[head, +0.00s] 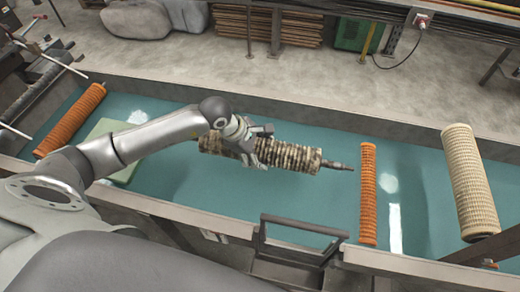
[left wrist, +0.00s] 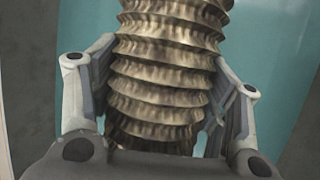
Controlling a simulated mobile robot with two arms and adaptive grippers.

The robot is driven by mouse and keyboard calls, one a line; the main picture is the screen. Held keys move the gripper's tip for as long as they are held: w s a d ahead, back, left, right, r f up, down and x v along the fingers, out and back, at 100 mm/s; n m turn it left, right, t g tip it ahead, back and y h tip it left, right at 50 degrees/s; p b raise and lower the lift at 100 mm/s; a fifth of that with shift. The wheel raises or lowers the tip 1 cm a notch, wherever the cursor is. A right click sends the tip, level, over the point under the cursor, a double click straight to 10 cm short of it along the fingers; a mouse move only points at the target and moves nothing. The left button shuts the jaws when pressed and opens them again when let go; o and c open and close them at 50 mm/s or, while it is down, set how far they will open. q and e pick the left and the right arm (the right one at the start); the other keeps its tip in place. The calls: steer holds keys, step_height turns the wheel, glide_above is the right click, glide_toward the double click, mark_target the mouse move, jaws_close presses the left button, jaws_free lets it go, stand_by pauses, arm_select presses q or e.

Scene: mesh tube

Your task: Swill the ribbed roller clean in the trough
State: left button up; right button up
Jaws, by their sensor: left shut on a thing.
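The ribbed roller (head: 300,158) is brownish with pale, mottled ribs and a dark spindle at its right end. It lies roughly level across the middle of the long trough (head: 290,203), which has a teal inside. My left gripper (head: 252,148) is shut around the roller's middle. In the left wrist view the roller (left wrist: 165,85) stands between both fingers of my left gripper (left wrist: 160,95), and the ribs look dark and stained low down. I cannot tell whether the roller touches the water. My right gripper is not in view.
An orange roller (head: 70,120) leans at the trough's left end. Another orange roller (head: 367,190) and a thick cream roller (head: 469,180) lie across it at the right. A dark metal frame (head: 300,238) stands at the front rim. Trough space below the held roller is clear.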

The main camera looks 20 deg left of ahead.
arm_select(q)
steer(key=shift+w+f+b, duration=0.1)
steer(key=shift+f+b, duration=7.05)
steer(key=shift+f, duration=0.65)
steer(key=shift+w+a+b, duration=0.2)
steer(key=shift+w+b, duration=0.45)
steer(key=shift+w, duration=0.3)
steer(key=shift+s+d, duration=0.2)
steer(key=shift+s, duration=0.8)
steer(key=shift+s+d, duration=0.2)
steer(key=shift+s, duration=0.75)
steer(key=shift+w+a+f+b, duration=0.15)
steer(key=shift+w+b, duration=0.25)
steer(key=shift+w, duration=0.5)
steer(key=shift+w+a+b, duration=0.2)
steer(key=shift+w+b, duration=0.35)
steer(key=shift+w, duration=0.5)
